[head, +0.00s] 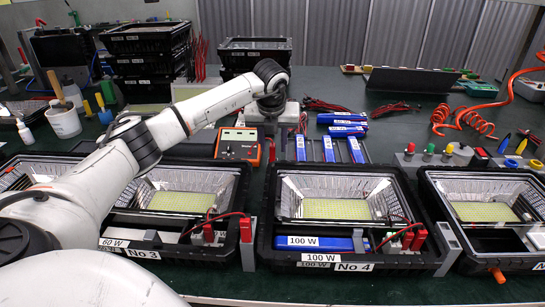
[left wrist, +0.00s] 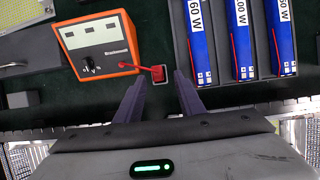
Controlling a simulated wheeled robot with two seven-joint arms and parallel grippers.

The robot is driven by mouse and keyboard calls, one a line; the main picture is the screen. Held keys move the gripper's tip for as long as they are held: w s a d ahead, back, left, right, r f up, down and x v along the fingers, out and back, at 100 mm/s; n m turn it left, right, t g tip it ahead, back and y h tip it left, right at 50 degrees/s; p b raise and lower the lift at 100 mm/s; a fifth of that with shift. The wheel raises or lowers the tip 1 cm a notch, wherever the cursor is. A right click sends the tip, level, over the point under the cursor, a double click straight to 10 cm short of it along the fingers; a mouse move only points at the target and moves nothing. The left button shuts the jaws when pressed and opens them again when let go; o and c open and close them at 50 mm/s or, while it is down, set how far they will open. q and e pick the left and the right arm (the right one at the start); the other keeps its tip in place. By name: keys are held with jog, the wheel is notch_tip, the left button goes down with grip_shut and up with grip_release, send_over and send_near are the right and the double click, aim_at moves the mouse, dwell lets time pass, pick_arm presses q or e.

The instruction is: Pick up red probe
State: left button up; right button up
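The red probe (left wrist: 158,73) lies beside the orange meter (left wrist: 97,45) in the left wrist view, with a thin red lead running toward the meter. In the left wrist view my left gripper (left wrist: 160,80) is open, with its two dark fingers on either side of the probe's near end. I cannot tell how far above the probe the fingertips are. My right gripper is not in view.
Blue driver packs (left wrist: 239,40) stand in slots to the right of the probe. Open floodlight housings (head: 340,207) line the front of the bench. Black crates (head: 148,50) are stacked at the back left. A coiled orange hose (head: 470,121) lies at the right.

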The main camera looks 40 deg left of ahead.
aim_at(272, 146)
pick_arm(q)
jog(key=x, duration=0.4)
jog(key=shift+a+f, duration=0.2)
jog(key=shift+a, duration=0.1)
jog(key=shift+c, duration=0.3)
grip_shut()
jog(key=shift+r, duration=0.15)
